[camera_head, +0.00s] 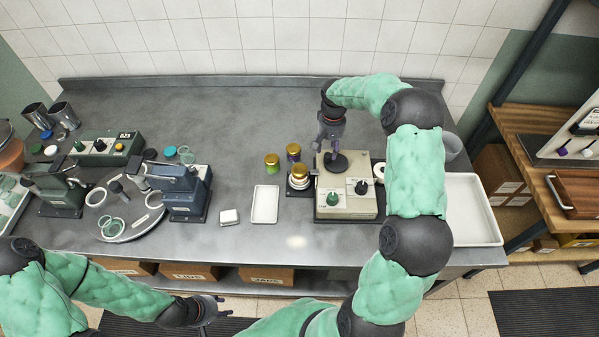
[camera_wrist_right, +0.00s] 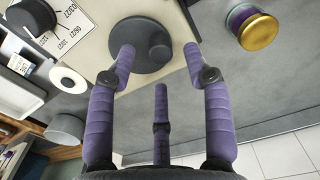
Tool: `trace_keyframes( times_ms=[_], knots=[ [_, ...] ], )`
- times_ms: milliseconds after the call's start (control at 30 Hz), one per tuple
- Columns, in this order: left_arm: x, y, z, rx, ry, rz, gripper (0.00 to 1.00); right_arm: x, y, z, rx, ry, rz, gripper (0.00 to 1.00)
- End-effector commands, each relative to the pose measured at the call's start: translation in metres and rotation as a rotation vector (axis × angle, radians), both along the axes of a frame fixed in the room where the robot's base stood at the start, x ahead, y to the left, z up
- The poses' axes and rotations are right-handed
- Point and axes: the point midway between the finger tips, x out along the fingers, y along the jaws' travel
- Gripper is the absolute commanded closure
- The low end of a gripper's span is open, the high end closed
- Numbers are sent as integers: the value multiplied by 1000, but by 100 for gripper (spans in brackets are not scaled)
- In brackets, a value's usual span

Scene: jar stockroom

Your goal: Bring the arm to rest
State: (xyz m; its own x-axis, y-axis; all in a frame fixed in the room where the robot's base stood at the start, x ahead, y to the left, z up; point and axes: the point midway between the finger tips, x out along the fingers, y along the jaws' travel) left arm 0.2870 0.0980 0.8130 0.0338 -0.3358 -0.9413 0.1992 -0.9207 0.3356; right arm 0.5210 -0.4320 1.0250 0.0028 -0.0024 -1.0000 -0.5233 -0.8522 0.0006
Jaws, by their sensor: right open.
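My right gripper (camera_head: 331,143) is over the back left of a beige bench machine (camera_head: 346,206), close to the machine's dark round disc (camera_head: 337,163). In the right wrist view, the right gripper (camera_wrist_right: 159,55) has its purple fingers spread wide with nothing between them. The dark disc (camera_wrist_right: 140,45) lies beyond its fingertips; the gap to it is hard to judge. My right arm reaches over the bench and bends back toward the wall. My left gripper (camera_head: 212,308) hangs in front of the bench's front edge, low and small in view, and holds nothing that I can see.
Gold-lidded jars (camera_head: 272,160) stand just left of the beige machine, one on a small dark stand. A white tray (camera_head: 265,204) lies front left of it. A larger white tray (camera_head: 474,212) is at the right. Blue press (camera_head: 186,193) stands left; the back of the bench is clear.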

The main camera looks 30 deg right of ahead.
Motion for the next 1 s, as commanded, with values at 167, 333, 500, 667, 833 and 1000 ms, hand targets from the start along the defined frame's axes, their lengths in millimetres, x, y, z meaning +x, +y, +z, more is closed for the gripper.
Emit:
trace_keyframes(
  times_ms=[167, 333, 500, 667, 833, 1000],
  knots=[
    [0, 0, 12, 0, 0, 0, 60, 0, 0, 18, 0, 0, 0, 49],
    [0, 0, 19, 0, 0, 0, 60, 0, 0, 30, 1, 1, 0, 49],
    [0, 0, 19, 0, 0, 0, 60, 0, 0, 31, 1, 1, 0, 49],
    [0, 0, 18, 0, 0, 0, 60, 0, 0, 30, 1, 1, 1, 49],
    [0, 0, 18, 0, 0, 0, 60, 0, 0, 30, 1, 1, 0, 49],
    [0, 0, 28, 0, 0, 0, 60, 0, 0, 40, 0, 0, 0, 49]
  ],
)
